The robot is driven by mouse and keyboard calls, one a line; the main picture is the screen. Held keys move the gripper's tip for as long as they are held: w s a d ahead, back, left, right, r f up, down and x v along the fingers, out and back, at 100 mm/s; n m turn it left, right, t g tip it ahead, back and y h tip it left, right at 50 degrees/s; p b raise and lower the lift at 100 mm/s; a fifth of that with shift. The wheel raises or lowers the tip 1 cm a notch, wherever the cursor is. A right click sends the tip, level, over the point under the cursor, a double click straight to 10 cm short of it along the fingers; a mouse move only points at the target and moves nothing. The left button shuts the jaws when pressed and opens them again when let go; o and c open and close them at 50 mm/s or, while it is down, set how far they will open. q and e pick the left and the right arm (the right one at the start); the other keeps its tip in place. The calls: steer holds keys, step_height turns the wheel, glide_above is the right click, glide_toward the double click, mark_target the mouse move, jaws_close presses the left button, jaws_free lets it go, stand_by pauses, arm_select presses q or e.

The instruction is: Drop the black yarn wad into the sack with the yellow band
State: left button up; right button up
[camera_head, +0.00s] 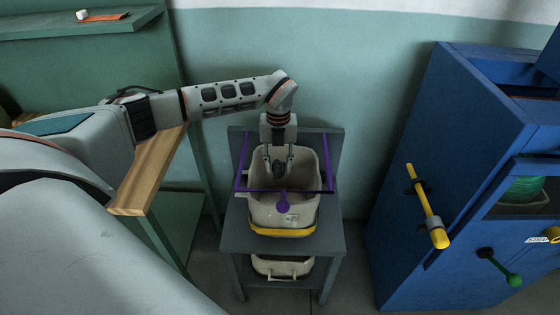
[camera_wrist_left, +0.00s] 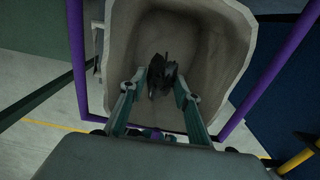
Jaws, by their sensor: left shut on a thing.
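The beige sack (camera_head: 262,212) with a yellow band (camera_head: 283,232) around its lower part stands open on a grey stand. My left gripper (camera_head: 279,166) points down over the sack's open mouth, toward its back part. It is shut on the black yarn wad (camera_head: 279,170), a small dark clump. In the left wrist view, the wad (camera_wrist_left: 161,76) sits between the two fingers of the left gripper (camera_wrist_left: 161,88), with the sack's pale inside (camera_wrist_left: 190,32) around and beyond it. I cannot tell how far the wad is below the rim. My right gripper is out of view.
A purple frame (camera_head: 239,162) runs around the sack's mouth, with a round purple tab in front. Another pale container (camera_head: 283,268) sits on the grey stand's (camera_head: 230,240) lower shelf. A wooden ledge (camera_head: 150,172) lies left; a blue cabinet (camera_head: 425,150) with a yellow handle stands right.

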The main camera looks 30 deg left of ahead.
mark_target(278, 165)
arm_select(q)
steer(key=shift+f, duration=0.1)
steer(key=o, duration=0.8)
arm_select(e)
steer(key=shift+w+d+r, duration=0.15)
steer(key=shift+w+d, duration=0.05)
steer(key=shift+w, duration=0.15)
arm_select(q)
step_height(278, 165, up, 12)
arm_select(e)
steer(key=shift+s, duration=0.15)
